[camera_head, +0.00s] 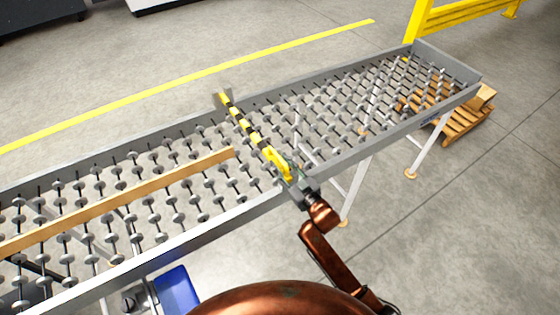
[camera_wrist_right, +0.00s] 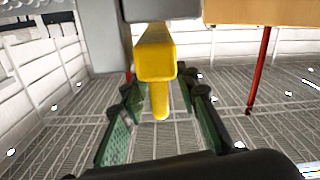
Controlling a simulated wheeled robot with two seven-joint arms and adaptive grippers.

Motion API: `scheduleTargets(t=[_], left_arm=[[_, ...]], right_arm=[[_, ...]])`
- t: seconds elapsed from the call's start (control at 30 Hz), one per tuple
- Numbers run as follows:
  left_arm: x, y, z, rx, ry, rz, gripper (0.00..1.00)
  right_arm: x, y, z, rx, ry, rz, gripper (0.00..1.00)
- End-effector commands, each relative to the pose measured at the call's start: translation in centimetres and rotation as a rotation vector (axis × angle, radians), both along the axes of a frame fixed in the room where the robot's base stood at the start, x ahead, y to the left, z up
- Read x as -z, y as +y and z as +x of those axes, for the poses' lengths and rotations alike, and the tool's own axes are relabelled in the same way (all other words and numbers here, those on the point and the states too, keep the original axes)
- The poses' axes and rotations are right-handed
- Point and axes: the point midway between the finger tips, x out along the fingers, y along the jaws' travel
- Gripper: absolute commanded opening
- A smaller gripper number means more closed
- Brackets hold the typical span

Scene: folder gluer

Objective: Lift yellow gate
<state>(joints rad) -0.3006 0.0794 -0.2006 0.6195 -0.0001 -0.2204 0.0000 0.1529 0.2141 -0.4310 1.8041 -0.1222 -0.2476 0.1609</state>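The yellow gate is a yellow-and-black striped bar (camera_head: 243,121) lying across the roller conveyor (camera_head: 345,156). A yellow handle (camera_head: 277,163) is at its near end; it also shows in the wrist view (camera_wrist_right: 157,55). My right gripper (camera_head: 290,175) is at this handle, by the conveyor's near rail. In the wrist view its green-padded fingers (camera_wrist_right: 157,105) are spread to either side of the yellow handle, with visible gaps between pads and handle. It is open and not clamped on it. The gate looks lowered, close above the rollers. My left gripper is out of view.
A long tan strip (camera_head: 120,200) lies along the conveyor left of the gate. Rollers right of the gate are bare. A wooden pallet (camera_head: 465,125) stands under the far right end, near a yellow guard rail (camera_head: 455,14). A blue part (camera_head: 176,290) sits below the near rail.

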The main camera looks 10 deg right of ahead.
Motion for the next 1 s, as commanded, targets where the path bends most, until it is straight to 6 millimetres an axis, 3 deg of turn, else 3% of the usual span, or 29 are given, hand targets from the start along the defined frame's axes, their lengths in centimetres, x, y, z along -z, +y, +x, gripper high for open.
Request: scheduleTargets(t=[0.13,0.43,0.87,1.0], left_arm=[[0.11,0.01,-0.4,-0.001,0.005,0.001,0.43],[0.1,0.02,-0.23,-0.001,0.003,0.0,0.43],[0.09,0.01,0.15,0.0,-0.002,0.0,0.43],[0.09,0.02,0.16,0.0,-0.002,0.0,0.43]], right_arm=[[0.03,0.44,1.04,0.001,0.0,0.001,0.29],[0.04,0.35,1.24,0.004,0.001,0.0,0.29],[0.05,0.38,1.2,0.003,0.001,0.001,0.0],[0.06,0.4,1.19,0.003,0.0,0.0,0.0]])
